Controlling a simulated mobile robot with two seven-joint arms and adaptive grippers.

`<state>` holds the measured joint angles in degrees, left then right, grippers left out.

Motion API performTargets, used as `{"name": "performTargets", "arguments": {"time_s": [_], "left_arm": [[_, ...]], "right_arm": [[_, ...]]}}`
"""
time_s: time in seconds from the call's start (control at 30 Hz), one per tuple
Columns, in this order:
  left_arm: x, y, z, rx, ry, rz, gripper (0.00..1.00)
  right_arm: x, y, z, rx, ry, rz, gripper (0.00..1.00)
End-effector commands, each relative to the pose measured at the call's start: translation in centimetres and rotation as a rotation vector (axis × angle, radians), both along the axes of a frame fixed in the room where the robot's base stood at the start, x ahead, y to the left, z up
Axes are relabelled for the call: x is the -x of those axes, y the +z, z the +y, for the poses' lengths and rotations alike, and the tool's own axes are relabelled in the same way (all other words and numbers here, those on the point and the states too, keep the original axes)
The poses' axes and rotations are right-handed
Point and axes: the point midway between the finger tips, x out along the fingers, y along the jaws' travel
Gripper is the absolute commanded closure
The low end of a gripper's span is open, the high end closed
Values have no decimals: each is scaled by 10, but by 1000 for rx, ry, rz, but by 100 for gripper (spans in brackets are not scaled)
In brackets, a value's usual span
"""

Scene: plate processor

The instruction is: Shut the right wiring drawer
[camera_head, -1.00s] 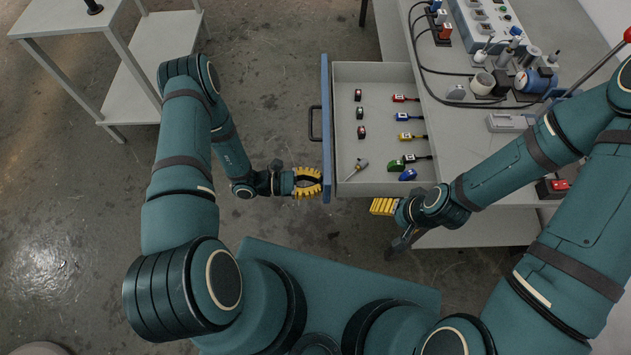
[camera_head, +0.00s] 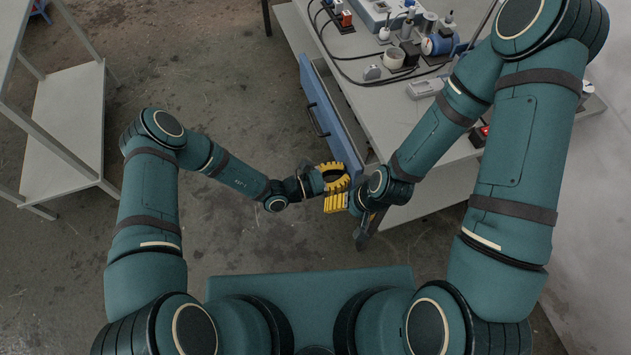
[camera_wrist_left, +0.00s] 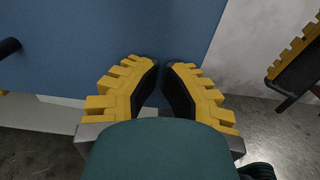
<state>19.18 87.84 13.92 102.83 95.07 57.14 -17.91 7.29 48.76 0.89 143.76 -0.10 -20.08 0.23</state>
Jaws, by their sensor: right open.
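The wiring drawer has a blue front (camera_head: 328,108) with a dark handle (camera_head: 315,120) and stands slightly out from the bench, with a narrow strip of its grey inside showing. My left gripper (camera_head: 345,178) is at the near end of the blue front, its fingertips close together and nothing between them. In the left wrist view the fingertips (camera_wrist_left: 162,64) point at the blue front (camera_wrist_left: 110,45); whether they touch it is unclear. My right gripper (camera_head: 336,202) is open, just below the left one and near the bench corner. The drawer's contents are hidden.
The bench top (camera_head: 372,105) carries cables, a blue motor-like part (camera_head: 438,43), a white cup (camera_head: 393,58) and a power unit. A grey shelf table (camera_head: 65,120) stands at the left. The floor between it and the drawer is clear.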

Motion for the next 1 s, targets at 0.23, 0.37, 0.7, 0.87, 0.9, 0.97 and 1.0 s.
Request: {"name": "performTargets", "arguments": {"time_s": [0.23,0.37,0.7,0.87,0.9,0.97,1.0], "left_arm": [[-12,-1,-44,2,-1,-2,100],[-16,-1,-58,0,0,-1,100],[-20,0,-68,1,0,-1,100],[-20,1,-68,2,0,-2,100],[-20,1,-69,2,0,-2,100],[-20,1,-69,2,0,-2,100],[-20,1,-68,3,0,-2,100]], "right_arm": [[-1,-5,0,0,-1,-2,23],[-1,-6,0,0,-1,-3,23],[-1,-6,0,0,0,-3,23],[-1,-6,0,0,-1,-3,23],[-1,-6,0,0,-1,-3,23],[-1,-6,0,0,-1,-3,23],[-1,-6,0,0,-1,-3,23]]}}
